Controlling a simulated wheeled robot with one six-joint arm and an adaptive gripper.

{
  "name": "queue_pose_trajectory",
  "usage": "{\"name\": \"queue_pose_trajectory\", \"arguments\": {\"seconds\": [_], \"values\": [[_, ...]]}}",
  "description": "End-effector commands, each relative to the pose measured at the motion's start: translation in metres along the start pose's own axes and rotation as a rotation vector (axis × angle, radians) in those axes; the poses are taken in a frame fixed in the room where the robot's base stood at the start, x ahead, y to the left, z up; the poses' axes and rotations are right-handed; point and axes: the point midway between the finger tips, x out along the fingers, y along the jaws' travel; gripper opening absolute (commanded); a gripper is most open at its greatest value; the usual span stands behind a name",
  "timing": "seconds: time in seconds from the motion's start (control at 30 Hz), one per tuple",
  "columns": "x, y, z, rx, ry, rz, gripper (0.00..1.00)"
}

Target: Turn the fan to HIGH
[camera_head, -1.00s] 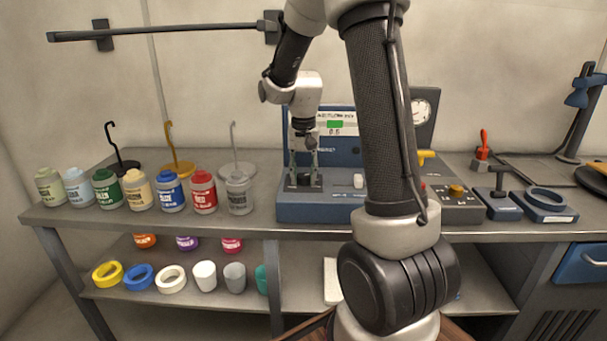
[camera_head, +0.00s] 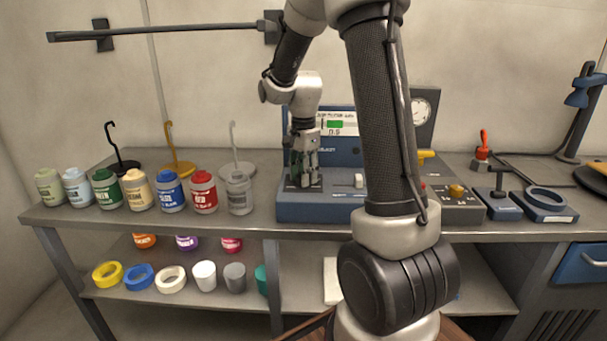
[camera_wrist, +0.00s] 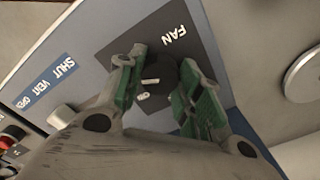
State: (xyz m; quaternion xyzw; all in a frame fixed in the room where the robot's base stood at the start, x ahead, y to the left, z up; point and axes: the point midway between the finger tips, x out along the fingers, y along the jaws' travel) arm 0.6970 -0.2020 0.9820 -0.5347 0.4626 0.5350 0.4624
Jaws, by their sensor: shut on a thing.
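The blue control box (camera_head: 322,208) stands on the bench with an upright display panel (camera_head: 340,150) at its back. In the wrist view, the dark fan knob (camera_wrist: 158,72) sits on a dark plate marked FAN (camera_wrist: 172,38). My gripper (camera_head: 303,178) points down over the left part of the box. In the wrist view its green-padded fingers (camera_wrist: 163,84) are on either side of the knob and shut on it. White marks show on or beside the knob, but I cannot read its setting. The fingers hide part of the plate.
A white vent switch (camera_wrist: 62,116) with a SHUT VENT OPEN label is beside the fan plate. Several bottles (camera_head: 171,192) stand left of the box. My arm hides the middle.

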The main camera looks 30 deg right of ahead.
Motion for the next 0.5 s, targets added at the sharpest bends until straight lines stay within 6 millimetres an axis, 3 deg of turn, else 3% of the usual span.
{"name": "queue_pose_trajectory", "arguments": {"seconds": [0.5], "values": [[-0.0006, -0.0007, -0.0001, 0.101, 0.001, -0.002, 0.12]]}}
